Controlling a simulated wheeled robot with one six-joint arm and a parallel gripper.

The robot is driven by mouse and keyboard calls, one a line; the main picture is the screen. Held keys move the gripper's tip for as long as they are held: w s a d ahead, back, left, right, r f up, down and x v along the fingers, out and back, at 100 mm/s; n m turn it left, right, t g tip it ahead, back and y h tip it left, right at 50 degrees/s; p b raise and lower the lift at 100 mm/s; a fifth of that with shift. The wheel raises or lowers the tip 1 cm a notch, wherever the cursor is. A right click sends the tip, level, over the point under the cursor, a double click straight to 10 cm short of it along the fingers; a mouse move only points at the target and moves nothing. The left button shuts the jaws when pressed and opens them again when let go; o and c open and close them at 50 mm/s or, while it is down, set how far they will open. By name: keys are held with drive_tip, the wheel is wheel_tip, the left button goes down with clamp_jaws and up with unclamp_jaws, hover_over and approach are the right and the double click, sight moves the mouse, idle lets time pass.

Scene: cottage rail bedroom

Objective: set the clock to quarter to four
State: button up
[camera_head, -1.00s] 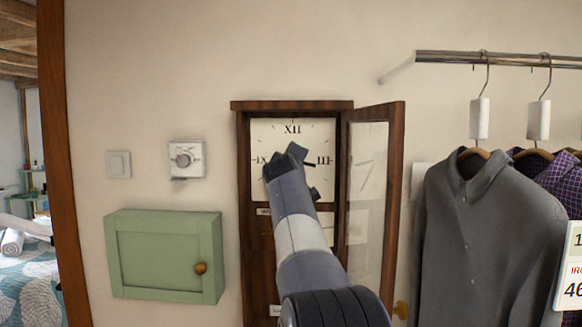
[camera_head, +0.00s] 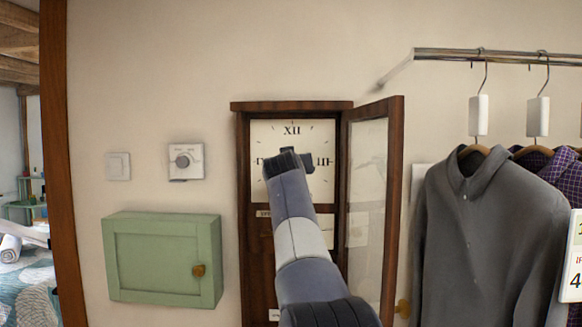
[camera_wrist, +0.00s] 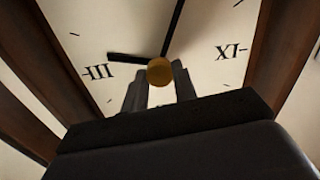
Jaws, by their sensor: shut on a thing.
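The wall clock's white face (camera_head: 262,135) with black Roman numerals is in a dark wooden case (camera_head: 243,190). My gripper (camera_head: 294,158) is in front of the middle of the dial and hides part of it. In the wrist view the dial (camera_wrist: 125,25) appears upside down, with III at left and IX at right. My gripper's fingers (camera_wrist: 159,88) are shut on the round brass knob (camera_wrist: 160,70) at the dial's centre. A short black hand (camera_wrist: 130,57) points close to III. A longer black hand (camera_wrist: 174,25) points roughly toward the hidden VI.
The clock's glazed door (camera_head: 392,200) stands open on the right. Shirts (camera_head: 485,235) hang from a rail (camera_head: 500,58) farther right. A green cabinet (camera_head: 160,260), a dial thermostat (camera_head: 185,161) and a light switch (camera_head: 118,166) are on the wall at left.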

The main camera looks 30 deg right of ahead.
drive_tip(key=m+b, duration=0.1)
drive_tip(key=m, duration=0.5)
drive_tip(key=m+b, duration=0.1)
drive_tip(key=m, duration=0.5)
drive_tip(key=shift+d+f, duration=0.1)
drive_tip(key=shift+f, duration=0.1)
drive_tip(key=shift+m, duration=0.3)
drive_tip(key=o, duration=1)
drive_tip(key=shift+r, duration=0.1)
drive_tip(key=shift+s, duration=0.1)
drive_tip(key=b+v, duration=0.5)
drive_tip(key=v, duration=0.5)
drive_tip(key=shift+s+a, duration=0.25)
drive_tip(key=shift+a, duration=0.05)
